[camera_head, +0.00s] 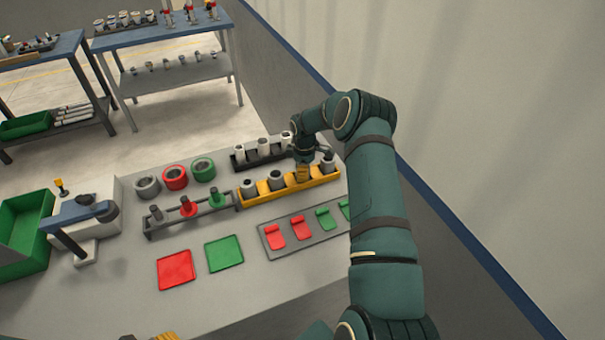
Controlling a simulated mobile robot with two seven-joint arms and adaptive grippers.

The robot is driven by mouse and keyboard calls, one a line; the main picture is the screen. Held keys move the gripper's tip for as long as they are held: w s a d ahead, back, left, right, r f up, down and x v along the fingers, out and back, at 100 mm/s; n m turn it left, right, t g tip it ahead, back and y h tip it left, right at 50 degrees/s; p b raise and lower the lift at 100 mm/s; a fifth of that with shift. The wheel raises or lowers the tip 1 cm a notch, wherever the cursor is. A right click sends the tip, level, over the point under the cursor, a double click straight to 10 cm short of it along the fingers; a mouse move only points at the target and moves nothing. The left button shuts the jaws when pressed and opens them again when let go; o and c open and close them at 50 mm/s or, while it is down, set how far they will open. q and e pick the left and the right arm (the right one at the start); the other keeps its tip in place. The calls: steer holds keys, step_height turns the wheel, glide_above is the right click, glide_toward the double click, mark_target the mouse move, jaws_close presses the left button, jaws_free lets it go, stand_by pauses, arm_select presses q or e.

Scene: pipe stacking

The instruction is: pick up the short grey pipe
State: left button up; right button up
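Several short grey pipes stand upright in the yellow rack; the clearest are the left-end grey pipe (248,187) and the grey pipe beside it (275,180). Another grey pipe (327,164) stands at the right end. My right gripper (316,163) is over the right part of the yellow rack (262,190). Its fingers look spread, one with a yellow ridged tip, close to the right-end pipes. Whether it touches a pipe is too small to tell. Yellow ridged pieces at the bottom edge look like my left gripper's tips (148,337), mostly cut off.
Behind stands a dark rack with grey pipes (239,152). To the left are grey, red and green rings (175,177) and a grey peg rack (165,226). Red (175,270) and green (224,253) mats and a grey tray (300,248) lie in front. A green bin (22,235) stands far left.

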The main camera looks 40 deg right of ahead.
step_height(320, 180, up, 10)
stand_by(0.7)
stand_by(0.7)
